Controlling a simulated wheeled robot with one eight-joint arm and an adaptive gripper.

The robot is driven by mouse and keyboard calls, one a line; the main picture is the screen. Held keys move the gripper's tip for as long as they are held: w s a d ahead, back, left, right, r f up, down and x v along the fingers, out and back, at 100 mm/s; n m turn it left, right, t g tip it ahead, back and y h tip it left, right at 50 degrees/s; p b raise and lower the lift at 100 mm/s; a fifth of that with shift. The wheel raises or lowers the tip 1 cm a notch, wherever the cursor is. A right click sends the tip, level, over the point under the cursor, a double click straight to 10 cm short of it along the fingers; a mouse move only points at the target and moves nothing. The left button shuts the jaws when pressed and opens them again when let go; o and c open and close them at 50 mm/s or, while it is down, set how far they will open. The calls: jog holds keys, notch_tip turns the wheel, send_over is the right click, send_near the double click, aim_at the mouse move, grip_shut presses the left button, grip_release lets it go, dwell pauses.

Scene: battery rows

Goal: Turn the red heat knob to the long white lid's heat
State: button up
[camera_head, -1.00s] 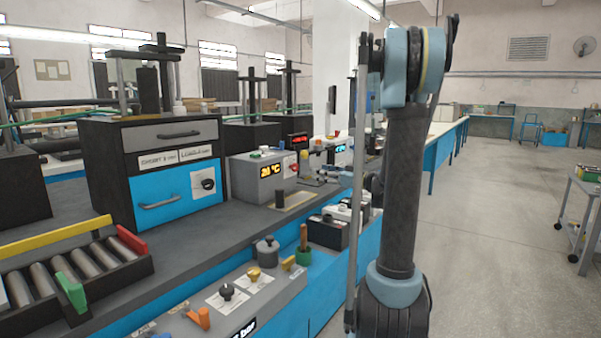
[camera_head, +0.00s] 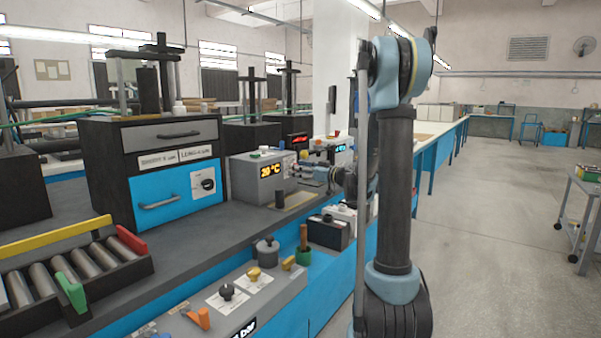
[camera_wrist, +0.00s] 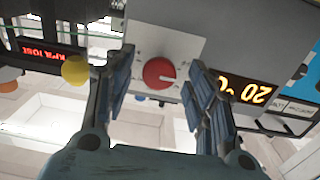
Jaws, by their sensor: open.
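The red heat knob (camera_wrist: 159,73) is on a white plate (camera_wrist: 185,45) in the wrist view, with a pale mark on its face towards the right. My gripper (camera_wrist: 155,84) is open, with one finger on each side of the knob; I cannot tell whether they touch it. A lit display (camera_wrist: 240,90) beside the knob shows upside down and reads about 20. In the head view, the grey heater box (camera_head: 255,187) has its yellow display (camera_head: 270,170) reading 20 °C. My gripper (camera_head: 304,170) is at its right side and hides the knob. I cannot identify the long white lid for certain.
A black and blue cabinet (camera_head: 165,205) with two labels, one SHORT and one LONG, stands left of the heater. Dark boxes (camera_head: 328,232) stand in front of it. A grey panel with knobs (camera_head: 220,305) lies nearer. The floor on the right (camera_head: 500,240) is open.

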jog(key=c, duration=1.1)
jog(key=shift+m, duration=4.4)
